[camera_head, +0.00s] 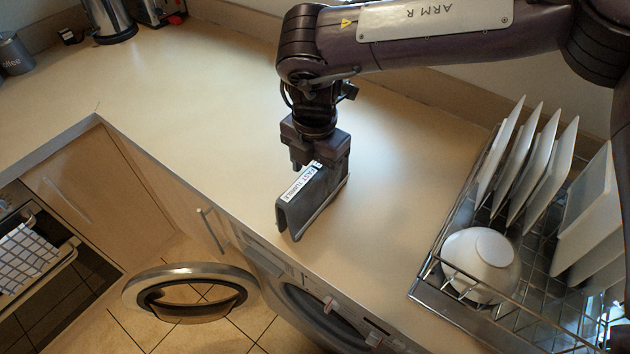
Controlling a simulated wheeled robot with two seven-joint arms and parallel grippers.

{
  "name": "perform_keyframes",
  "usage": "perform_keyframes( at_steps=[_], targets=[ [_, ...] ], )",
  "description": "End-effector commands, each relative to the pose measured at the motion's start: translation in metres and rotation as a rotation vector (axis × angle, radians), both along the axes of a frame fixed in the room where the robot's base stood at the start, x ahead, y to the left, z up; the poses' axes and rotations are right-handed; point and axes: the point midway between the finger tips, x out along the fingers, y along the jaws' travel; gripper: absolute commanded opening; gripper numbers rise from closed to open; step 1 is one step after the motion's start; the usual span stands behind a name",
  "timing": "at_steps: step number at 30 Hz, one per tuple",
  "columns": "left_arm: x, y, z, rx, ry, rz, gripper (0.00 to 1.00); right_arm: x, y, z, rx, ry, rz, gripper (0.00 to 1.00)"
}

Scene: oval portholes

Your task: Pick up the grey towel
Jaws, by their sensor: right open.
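My right gripper (319,164) comes down from above at the towel's far end and is open. It covers part of that end, and I cannot tell whether its fingers touch the cloth. My left gripper is not in view.
A wire dish rack (425,285) with several white plates and an upturned white bowl (480,258) stands at the right. The washing machine door (190,275) hangs open below the counter. A checked cloth (24,257) hangs at lower left. The counter left of the towel is clear.

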Motion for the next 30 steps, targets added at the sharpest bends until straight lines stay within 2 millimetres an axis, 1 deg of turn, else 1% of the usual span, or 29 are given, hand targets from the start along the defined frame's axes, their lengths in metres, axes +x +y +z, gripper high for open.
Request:
perform_keyframes(
  at_steps=[1, 3, 6, 10, 14, 17, 27, 30],
  targets=[
    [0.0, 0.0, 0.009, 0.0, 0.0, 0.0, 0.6, -0.002, -0.001, -0.004, -0.003, 0.005, 0.001, 0.63],
    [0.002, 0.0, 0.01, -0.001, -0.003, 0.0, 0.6, -0.002, -0.001, -0.016, -0.003, 0.003, 0.0, 0.63],
    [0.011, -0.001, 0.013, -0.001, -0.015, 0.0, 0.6, -0.002, -0.001, -0.026, -0.003, 0.003, 0.0, 0.63],
    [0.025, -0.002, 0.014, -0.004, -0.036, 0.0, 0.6, -0.001, -0.001, -0.03, -0.001, 0.001, 0.0, 0.63],
    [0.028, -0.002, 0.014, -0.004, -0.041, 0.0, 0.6, -0.001, -0.001, -0.03, -0.001, 0.001, 0.0, 0.63],
    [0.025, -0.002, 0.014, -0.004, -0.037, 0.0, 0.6, -0.001, -0.001, -0.03, -0.001, 0.001, 0.0, 0.52],
    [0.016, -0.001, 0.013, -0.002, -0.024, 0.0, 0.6, -0.001, -0.001, -0.029, -0.001, 0.001, 0.0, 0.07],
    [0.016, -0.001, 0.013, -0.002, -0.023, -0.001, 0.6, -0.001, -0.001, -0.029, 0.0, 0.0, -0.001, 0.06]
  ],
)
